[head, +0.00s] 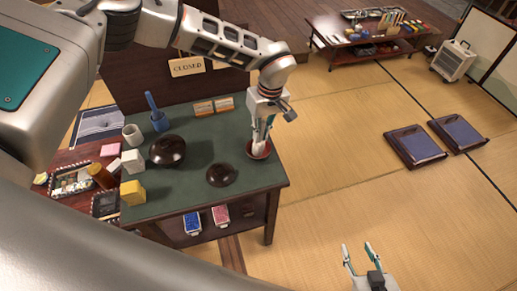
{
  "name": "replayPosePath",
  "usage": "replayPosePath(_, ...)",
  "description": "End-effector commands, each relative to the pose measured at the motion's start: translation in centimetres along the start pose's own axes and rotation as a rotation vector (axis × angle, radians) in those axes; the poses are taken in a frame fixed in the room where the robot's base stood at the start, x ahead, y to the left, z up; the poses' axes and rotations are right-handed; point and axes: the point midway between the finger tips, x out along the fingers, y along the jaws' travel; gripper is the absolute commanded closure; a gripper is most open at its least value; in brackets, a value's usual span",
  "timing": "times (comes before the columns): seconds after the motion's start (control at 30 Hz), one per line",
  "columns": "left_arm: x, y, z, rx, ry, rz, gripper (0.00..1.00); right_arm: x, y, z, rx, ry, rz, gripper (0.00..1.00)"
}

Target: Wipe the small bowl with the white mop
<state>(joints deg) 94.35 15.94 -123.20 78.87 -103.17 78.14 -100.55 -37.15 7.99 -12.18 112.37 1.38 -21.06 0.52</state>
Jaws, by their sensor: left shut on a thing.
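The small bowl (269,154), reddish inside, sits at the right edge of the green-topped table (200,202). My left gripper (261,137) comes down from above and is shut on a white thing, which looks like the white mop (258,147). The mop's lower end is in or just over the bowl; whether it touches the bowl's inside I cannot tell. The gripper fingers hide part of the mop and of the bowl's rim. My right gripper (357,250) is open and empty over the tatami at the bottom of the view.
On the table stand a large dark bowl (167,150), a dark round lid-like piece (222,175), a blue holder (156,117), a white cup (133,135), a white block (133,162) and a yellow block (132,193). Cushions (415,145) lie on open tatami to the right.

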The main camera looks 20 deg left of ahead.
Motion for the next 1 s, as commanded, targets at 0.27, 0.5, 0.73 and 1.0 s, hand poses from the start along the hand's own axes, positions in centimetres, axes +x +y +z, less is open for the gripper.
replayPosePath(0.27,-0.02,-0.14,-0.26,0.428,0.046,0.026,1.00,-0.03,0.03,-0.23,0.000,0.004,0.001,0.60)
replayPosePath(0.5,-0.03,-0.15,-0.32,0.706,0.074,0.044,1.00,0.01,0.00,0.01,0.000,0.000,0.000,0.60)
replayPosePath(0.73,-0.04,-0.15,-0.36,0.733,0.077,0.046,1.00,0.02,-0.03,0.17,0.000,-0.003,0.000,0.60)
replayPosePath(1.0,0.04,-0.08,-0.30,0.660,0.070,0.042,1.00,0.21,-0.05,0.35,0.000,-0.001,0.000,0.60)
